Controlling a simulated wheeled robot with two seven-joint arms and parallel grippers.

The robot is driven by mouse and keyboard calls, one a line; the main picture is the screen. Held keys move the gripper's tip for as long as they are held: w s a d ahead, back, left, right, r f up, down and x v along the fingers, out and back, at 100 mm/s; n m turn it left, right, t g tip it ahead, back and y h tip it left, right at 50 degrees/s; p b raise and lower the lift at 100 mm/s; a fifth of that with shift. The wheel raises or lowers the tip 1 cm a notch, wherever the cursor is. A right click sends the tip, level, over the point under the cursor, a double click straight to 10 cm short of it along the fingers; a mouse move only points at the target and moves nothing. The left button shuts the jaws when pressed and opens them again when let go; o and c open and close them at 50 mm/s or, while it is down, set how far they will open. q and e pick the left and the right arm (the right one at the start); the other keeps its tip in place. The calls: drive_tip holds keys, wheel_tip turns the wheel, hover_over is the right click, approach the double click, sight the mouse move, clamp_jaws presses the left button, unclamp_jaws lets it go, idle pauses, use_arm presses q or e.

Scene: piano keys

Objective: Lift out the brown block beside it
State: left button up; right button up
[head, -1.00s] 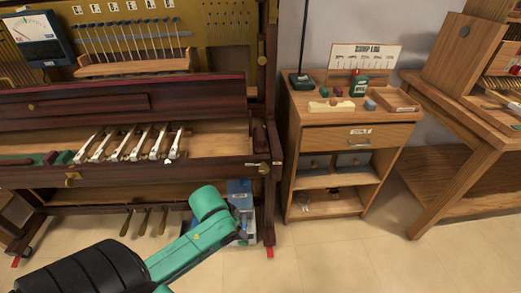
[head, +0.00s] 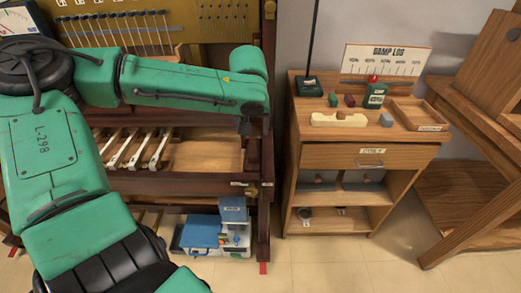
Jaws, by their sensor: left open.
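My left gripper (head: 244,127) is small and dark under the green wrist at the right end of the piano's key bed. Its fingers are hard to make out; it is open, and I see nothing held. Just below it, a dark red-brown block (head: 252,156) seems to stand at the right end of the key bed, partly covered by the wrist; I cannot tell whether they touch. Several white-tipped key levers (head: 137,150) lie left of it. The left end of the key bed is hidden behind my arm. My right gripper is not in view.
A wooden cabinet (head: 365,158) at the right holds small blocks, a green bottle (head: 375,95), a cream piece (head: 339,119) and an open tray (head: 418,113). A blue-and-white case (head: 203,232) stands under the piano. Bare key bed (head: 205,155) lies right of the levers.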

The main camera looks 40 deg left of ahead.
sight(253, 149)
use_arm(q)
drive_tip(key=x, duration=0.2)
drive_tip(key=s+x, duration=0.1)
drive_tip(key=x, duration=0.2)
drive_tip(key=shift+a+f+b, duration=0.1)
drive_tip(key=shift+f+b, duration=0.25)
drive_tip(key=shift+f, duration=0.05)
drive_tip(key=x, duration=0.5)
drive_tip(key=shift+w+f+b, duration=0.15)
drive_tip(key=shift+b, duration=0.15)
drive_tip(key=shift+w+f, duration=0.1)
drive_tip(key=shift+f, duration=0.05)
drive_tip(key=shift+c, duration=0.6)
clamp_jaws()
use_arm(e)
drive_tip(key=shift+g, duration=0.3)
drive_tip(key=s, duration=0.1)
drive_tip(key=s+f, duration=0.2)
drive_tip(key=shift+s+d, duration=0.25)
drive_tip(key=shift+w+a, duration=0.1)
